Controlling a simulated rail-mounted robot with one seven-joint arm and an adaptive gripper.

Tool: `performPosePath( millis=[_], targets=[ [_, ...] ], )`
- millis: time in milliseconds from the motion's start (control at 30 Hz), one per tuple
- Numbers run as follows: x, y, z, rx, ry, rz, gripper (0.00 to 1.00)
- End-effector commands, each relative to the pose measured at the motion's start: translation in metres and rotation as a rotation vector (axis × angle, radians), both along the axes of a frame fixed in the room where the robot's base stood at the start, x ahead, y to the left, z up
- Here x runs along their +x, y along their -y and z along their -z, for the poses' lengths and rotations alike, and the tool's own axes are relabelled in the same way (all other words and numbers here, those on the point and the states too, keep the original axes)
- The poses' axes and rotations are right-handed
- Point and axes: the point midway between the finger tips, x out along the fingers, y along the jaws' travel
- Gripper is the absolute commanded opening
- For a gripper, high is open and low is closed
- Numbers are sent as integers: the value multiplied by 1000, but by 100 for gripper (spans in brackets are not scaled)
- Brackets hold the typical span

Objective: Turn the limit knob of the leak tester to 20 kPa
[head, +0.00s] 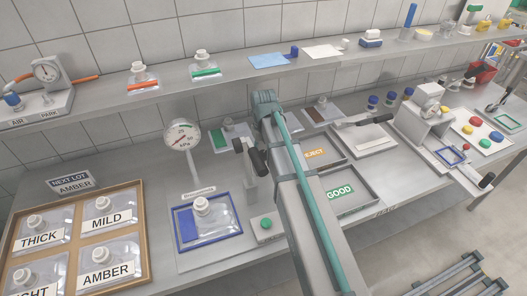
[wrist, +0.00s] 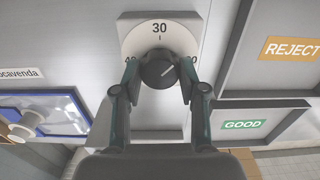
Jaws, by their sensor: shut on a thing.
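The limit knob (wrist: 157,72) is a round black knob on a pale dial plate (wrist: 135,28) in the wrist view. The plate reads 30 at the top; the side marks are partly covered by my fingers. A light pointer line on the knob slants to the upper right, right of the 30. My gripper (wrist: 160,64) is shut on the knob, one finger on each side. In the head view the leak tester shows a round kPa gauge (head: 182,136) and a blue-framed bed (head: 178,233) holding a pouch. My arm hides the knob and gripper there.
The REJECT tray (head: 335,157) and GOOD tray (head: 370,202) lie right of my arm. A black-handled lever (head: 258,162) and a green button (head: 266,223) stand close to its left. A wooden tray (head: 143,213) of labelled pouches sits at the left.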

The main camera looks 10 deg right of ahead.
Motion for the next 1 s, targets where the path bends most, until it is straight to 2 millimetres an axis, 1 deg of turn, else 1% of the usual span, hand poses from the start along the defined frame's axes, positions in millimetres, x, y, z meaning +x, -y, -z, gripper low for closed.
performPosePath(
  millis=[100,133,267,300,567,667,767,1000],
  targets=[
    [0,0,0,0,0,-1,6],
    [0,0,0,0,0,-1,43],
    [0,0,0,0,0,-1,64],
    [0,0,0,0,0,-1,67],
    [0,0,0,0,0,-1,67],
    [0,0,-3,0,0,-1,67],
    [1,0,-12,0,2,-1,67],
    [1,0,-47,0,2,-1,67]
  ],
)
